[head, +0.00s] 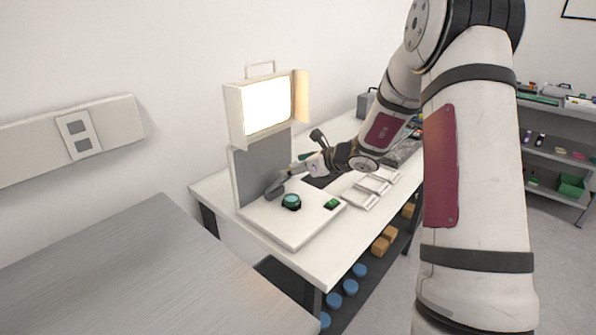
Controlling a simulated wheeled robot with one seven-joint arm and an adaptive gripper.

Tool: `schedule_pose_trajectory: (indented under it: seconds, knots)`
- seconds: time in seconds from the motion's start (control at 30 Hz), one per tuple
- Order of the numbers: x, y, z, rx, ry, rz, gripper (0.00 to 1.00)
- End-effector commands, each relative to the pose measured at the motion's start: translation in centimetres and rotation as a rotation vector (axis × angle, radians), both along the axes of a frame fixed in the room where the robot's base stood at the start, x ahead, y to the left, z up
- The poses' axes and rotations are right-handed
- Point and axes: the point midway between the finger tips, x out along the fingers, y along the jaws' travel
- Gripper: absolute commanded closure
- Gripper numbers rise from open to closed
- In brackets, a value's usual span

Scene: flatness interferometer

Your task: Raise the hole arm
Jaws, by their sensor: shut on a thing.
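The flatness interferometer stands at the near end of the white bench. It has a white base (291,231), a grey upright plate (262,163) and a lit lamp box (266,105) on top. A dark grey arm (275,188), seemingly the hole arm, sits low in front of the plate and tilts up to the right. My gripper (297,168) reaches in from the right and is shut on the upper end of this arm. The fingertips are small and partly hidden here. A round dark piece with a green top (291,201) sits on the base just below.
A small green item (332,204) lies on the base's right side. White trays (371,188) lie on the bench to the right. A bare grey table (130,275) fills the lower left. Blue-topped jars (348,287) and orange boxes (381,246) are on the shelf below the bench.

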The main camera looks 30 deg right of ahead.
Motion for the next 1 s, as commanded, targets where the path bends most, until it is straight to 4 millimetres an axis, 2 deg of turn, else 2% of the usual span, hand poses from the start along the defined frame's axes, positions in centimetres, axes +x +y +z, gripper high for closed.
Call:
schedule_pose_trajectory:
  seconds: [0.33, 0.37, 0.4, 0.77, 0.87, 1.0]
  knots:
    - [0.2, -0.2, 0.4, -0.003, -0.008, -0.002, 0.85]
    - [0.2, -0.2, 0.4, -0.003, -0.008, -0.002, 0.33]
    - [0.2, -0.2, 0.3, -0.003, -0.008, -0.002, 0.24]
    - [-0.1, -0.1, 0.2, -0.001, -0.003, -0.001, 0.24]
    - [-0.7, -0.4, 0.6, -0.003, -0.002, -0.002, 0.24]
    - [-2.5, -1.2, 1.7, -0.003, -0.003, -0.003, 0.24]
